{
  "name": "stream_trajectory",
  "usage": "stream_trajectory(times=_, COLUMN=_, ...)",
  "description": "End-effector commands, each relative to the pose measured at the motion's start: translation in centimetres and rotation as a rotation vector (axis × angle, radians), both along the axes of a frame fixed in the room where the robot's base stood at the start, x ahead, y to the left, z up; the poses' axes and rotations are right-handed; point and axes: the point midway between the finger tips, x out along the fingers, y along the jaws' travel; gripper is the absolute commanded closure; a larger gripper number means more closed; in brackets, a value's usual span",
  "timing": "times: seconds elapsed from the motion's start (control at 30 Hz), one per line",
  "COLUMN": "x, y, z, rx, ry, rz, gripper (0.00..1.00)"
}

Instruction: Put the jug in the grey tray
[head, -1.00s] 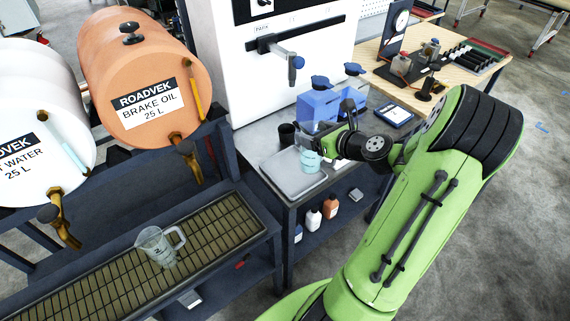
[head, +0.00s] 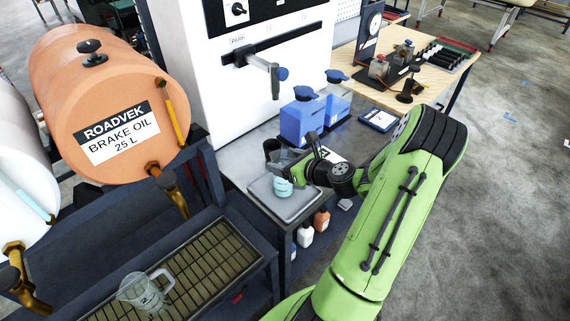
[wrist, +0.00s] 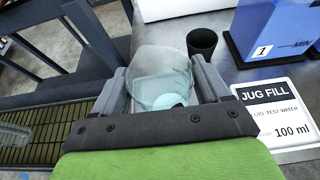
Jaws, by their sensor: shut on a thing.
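My gripper (head: 290,170) is shut on a clear jug (wrist: 163,82), with its fingers on either side of it. The jug holds pale blue liquid, which also shows in the head view (head: 283,187). There the jug appears over the grey tray (head: 290,211) on the metal trolley top. I cannot tell whether its base touches the tray. The tray is hidden in the wrist view. A second clear jug (head: 142,292) with a handle stands apart on the drip grate at the lower left.
A black cup (wrist: 202,44) stands just behind the held jug. Blue containers (head: 302,122) and a "JUG FILL" card (wrist: 275,118) are close by. The orange brake oil drum (head: 100,120) and the drip grate (head: 205,262) lie to the left.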

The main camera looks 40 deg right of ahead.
Motion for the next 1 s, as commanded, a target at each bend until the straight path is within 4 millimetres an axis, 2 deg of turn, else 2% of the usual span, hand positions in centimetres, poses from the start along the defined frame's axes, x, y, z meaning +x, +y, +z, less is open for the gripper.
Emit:
stream_trajectory(times=0.27, x=0.0, y=0.0, z=-0.1, rx=-0.001, ry=-0.001, rz=0.0, gripper=0.83)
stream_trajectory(times=0.3, x=0.0, y=0.0, z=-0.1, rx=-0.001, ry=0.001, rz=-0.001, gripper=0.2)
stream_trajectory(times=0.43, x=0.0, y=0.0, z=-0.1, rx=-0.001, ry=0.001, rz=-0.001, gripper=0.0)
stream_trajectory(times=0.73, x=-0.4, y=-0.1, z=0.4, rx=-0.003, ry=0.001, rz=-0.002, gripper=0.0)
stream_trajectory(times=0.87, x=-2.9, y=-0.3, z=1.4, rx=-0.002, ry=0.003, rz=-0.007, gripper=0.0)
stream_trajectory(times=1.0, x=-6.6, y=-0.4, z=3.0, rx=-0.001, ry=0.003, rz=-0.008, gripper=0.0)
